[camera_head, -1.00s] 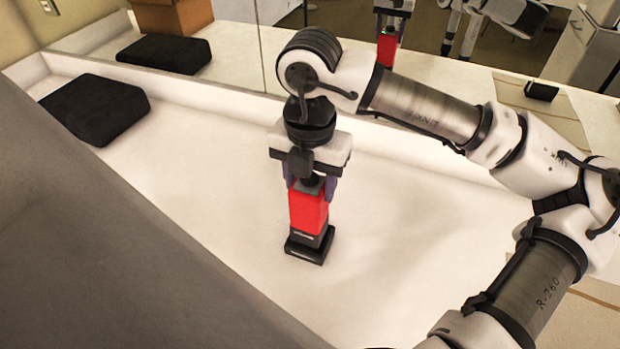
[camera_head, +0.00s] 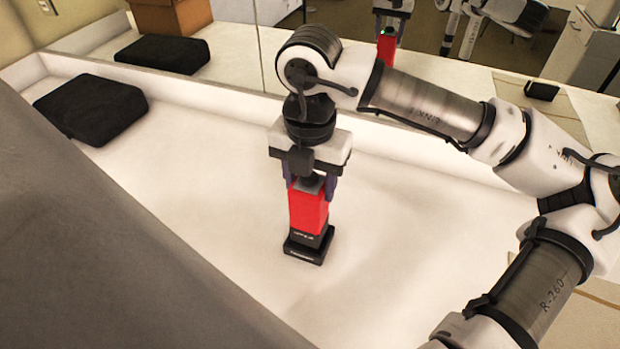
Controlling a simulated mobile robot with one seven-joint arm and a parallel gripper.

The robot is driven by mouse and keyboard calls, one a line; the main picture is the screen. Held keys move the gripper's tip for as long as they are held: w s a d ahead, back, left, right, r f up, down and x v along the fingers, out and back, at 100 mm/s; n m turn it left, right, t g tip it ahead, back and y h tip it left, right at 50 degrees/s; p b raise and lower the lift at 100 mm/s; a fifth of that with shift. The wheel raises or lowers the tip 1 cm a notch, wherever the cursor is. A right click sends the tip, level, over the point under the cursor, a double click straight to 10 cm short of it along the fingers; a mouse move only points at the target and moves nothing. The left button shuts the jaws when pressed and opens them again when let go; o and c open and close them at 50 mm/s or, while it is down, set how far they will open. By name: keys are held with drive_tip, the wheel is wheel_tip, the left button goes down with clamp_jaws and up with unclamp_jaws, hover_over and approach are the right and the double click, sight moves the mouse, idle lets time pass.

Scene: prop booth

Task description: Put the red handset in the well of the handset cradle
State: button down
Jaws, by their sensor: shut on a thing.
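The red handset (camera_head: 308,211) stands upright in the middle of the white counter, with its lower end at the black handset cradle (camera_head: 306,252). The handset's foot meets the cradle's top; I cannot tell how deep it sits in the well, which is hidden. My gripper (camera_head: 314,184) points straight down above the cradle and is shut on the top of the red handset, with a finger on each side.
A black cushion-like block (camera_head: 92,108) lies on the counter at the left. A mirror behind the low back ledge repeats the scene. A grey panel (camera_head: 120,260) fills the lower left foreground. The counter around the cradle is clear.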

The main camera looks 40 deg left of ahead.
drive_tip(key=shift+f+b, duration=0.35)
drive_tip(key=shift+b, duration=0.3)
drive_tip(key=shift+f+b, duration=0.35)
drive_tip(key=shift+b, duration=0.1)
drive_tip(key=shift+f+b, duration=0.75)
drive_tip(key=shift+b, duration=0.25)
idle(0.6)
drive_tip(key=c, duration=0.5)
unclamp_jaws()
drive_tip(key=shift+r, duration=0.15)
drive_tip(key=shift+r+p, duration=1.85)
drive_tip(key=shift+r, duration=1.55)
